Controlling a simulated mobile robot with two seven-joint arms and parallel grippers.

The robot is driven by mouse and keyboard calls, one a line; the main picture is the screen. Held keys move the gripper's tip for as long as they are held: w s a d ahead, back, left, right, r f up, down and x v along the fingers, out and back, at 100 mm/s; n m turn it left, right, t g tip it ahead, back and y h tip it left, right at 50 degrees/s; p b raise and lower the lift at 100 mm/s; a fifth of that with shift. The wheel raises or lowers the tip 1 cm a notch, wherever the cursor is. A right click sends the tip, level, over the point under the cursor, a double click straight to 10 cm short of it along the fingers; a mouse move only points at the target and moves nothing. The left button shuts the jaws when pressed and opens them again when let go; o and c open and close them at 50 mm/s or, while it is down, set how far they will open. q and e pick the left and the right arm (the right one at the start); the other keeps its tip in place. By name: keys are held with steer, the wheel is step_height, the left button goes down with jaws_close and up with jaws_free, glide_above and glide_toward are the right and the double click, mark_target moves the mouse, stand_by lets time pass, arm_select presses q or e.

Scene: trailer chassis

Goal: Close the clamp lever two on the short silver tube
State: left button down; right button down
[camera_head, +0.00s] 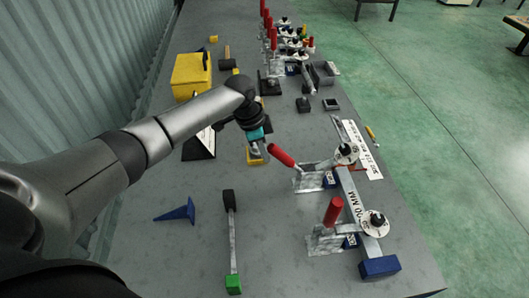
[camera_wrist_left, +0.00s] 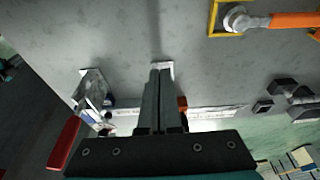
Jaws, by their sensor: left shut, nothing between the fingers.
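The short silver tube (camera_head: 352,196) lies at the right of the near bench, with blue blocks at its ends and a label along it. Two toggle clamps stand on its left side. The farther clamp's red lever (camera_head: 281,155) is tilted up and to the left. The nearer clamp's red lever (camera_head: 333,211) stands nearly upright. My left gripper (camera_head: 262,152) is just left of the farther lever's end; touching or apart is unclear. In the left wrist view its fingers (camera_wrist_left: 161,72) are together and empty, and a red lever (camera_wrist_left: 65,143) shows at the lower left. My right gripper is out of view.
A hammer with a green end (camera_head: 233,284) and a blue wedge-shaped piece (camera_head: 178,212) lie on the near bench. A yellow box (camera_head: 190,75) stands behind my arm. More red-handled clamps (camera_head: 272,40) line the far end. The bench's right edge runs close past the tube.

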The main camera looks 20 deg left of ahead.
mark_target(277, 147)
arm_select(q)
steer(key=shift+w+d+r+p, duration=0.4)
steer(key=shift+d+r, duration=0.1)
steer(key=shift+d, duration=0.15)
steer(key=shift+w+d+r+p, duration=0.3)
steer(key=shift+w+d+r, duration=0.15)
steer(key=shift+d, duration=0.35)
steer(key=shift+w+d+r, duration=0.35)
steer(key=shift+w+d, duration=0.1)
steer(key=shift+d, duration=0.25)
steer(key=shift+w+d+r, duration=0.3)
steer(key=shift+w+d, duration=0.1)
steer(key=shift+d, duration=0.25)
steer(key=shift+w+d, duration=0.1)
steer(key=shift+w+d+r, duration=0.15)
steer(key=shift+w+d, duration=0.25)
steer(key=shift+d, duration=0.35)
steer(key=w+d+p+v, duration=0.1)
steer(key=p+v, duration=0.6)
steer(key=p, duration=0.1)
steer(key=shift+s+r, duration=0.2)
steer(key=shift+r, duration=0.35)
